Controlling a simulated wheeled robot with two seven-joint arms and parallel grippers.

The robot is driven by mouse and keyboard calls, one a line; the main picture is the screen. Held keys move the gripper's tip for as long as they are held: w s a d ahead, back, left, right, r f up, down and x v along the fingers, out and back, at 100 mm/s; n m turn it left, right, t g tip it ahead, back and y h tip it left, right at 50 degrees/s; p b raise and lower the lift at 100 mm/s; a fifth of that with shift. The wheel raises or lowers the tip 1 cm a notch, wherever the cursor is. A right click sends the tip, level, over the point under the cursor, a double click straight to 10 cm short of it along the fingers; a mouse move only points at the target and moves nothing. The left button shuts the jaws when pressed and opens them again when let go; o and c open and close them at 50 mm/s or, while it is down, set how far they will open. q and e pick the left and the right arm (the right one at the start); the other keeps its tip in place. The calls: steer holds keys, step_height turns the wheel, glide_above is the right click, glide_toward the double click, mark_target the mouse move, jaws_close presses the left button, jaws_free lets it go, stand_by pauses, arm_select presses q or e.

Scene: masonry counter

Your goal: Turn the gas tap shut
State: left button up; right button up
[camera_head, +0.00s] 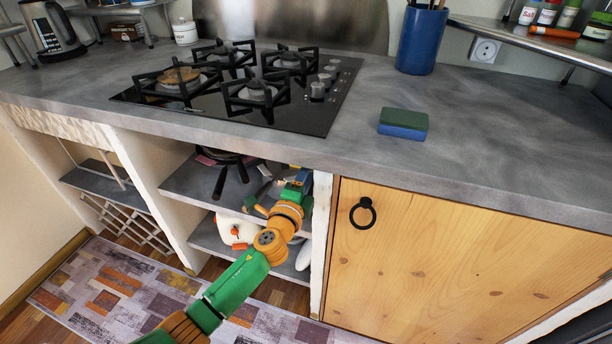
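My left arm reaches in from the bottom left to the open shelves under the counter. Its gripper (297,185) is at the upper shelf, close to the white upright beside the wooden door. The fingertips are small and crowded by things around them, so I cannot tell whether they are open or shut. I cannot make out a gas tap clearly; small blue and orange parts show around the gripper. The black gas hob (250,90) lies on the counter above, with its knobs (317,90) on its right side. My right gripper is not in view.
The counter edge (240,136) overhangs the shelf opening. A dark pan (222,156) and small items sit on the upper shelf, a white container (236,229) below. A wooden door (440,255) with a black ring (363,212) is to the right. A sponge (403,123) lies on the counter.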

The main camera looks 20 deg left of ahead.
arm_select(q)
steer(key=s, duration=0.6)
steer(key=shift+s+p, duration=0.15)
steer(key=shift+p, duration=0.2)
steer(key=shift+a, duration=0.1)
